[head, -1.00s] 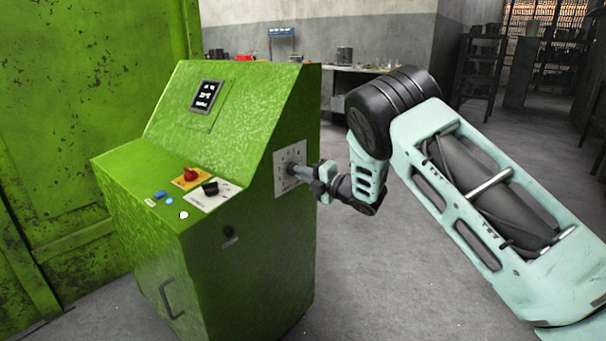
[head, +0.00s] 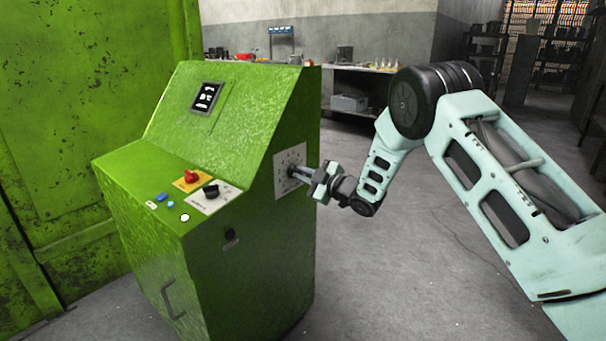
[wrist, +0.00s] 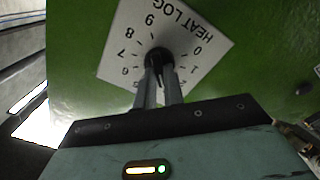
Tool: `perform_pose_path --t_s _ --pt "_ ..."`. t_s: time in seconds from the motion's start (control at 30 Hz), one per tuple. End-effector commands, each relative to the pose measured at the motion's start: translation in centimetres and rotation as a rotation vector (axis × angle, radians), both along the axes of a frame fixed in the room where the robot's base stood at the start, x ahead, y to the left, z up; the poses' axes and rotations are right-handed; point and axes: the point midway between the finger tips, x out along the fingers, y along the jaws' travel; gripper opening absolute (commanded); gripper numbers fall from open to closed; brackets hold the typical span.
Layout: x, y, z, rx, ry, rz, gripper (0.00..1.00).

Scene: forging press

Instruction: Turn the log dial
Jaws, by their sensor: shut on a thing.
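The log dial is a black knob (wrist: 157,58) on a white plate (wrist: 185,40) marked "HEAT LOG" with numbers around it. The plate (head: 290,160) is on the right side face of the green console in the head view. My gripper (head: 300,171) reaches the plate from the right. In the wrist view, both fingers of my gripper (wrist: 158,82) are close together, shut on the knob. The plate's writing appears upside down there. The fingers hide part of the knob and the lower numbers.
The green console (head: 230,120) has a small screen (head: 207,97), a red knob (head: 192,176) and a black knob (head: 211,190) on its sloped top. A green wall (head: 90,100) stands at left. A cluttered bench (head: 365,70) is behind. The floor right of the console is clear.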

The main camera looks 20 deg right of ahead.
Motion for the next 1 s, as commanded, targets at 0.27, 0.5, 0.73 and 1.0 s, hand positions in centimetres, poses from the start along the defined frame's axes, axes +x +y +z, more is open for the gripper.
perform_pose_path --t_s 0.27,0.5,0.73,1.0 --pt "0.03 -0.28 0.04 0.212 0.157 -0.003 0.00" --pt "0.08 -0.39 0.03 0.397 0.291 -0.005 0.00" --pt "0.13 -0.42 0.06 0.573 0.419 -0.004 0.00" --pt "0.15 -0.46 0.01 0.780 0.571 -0.004 0.00"
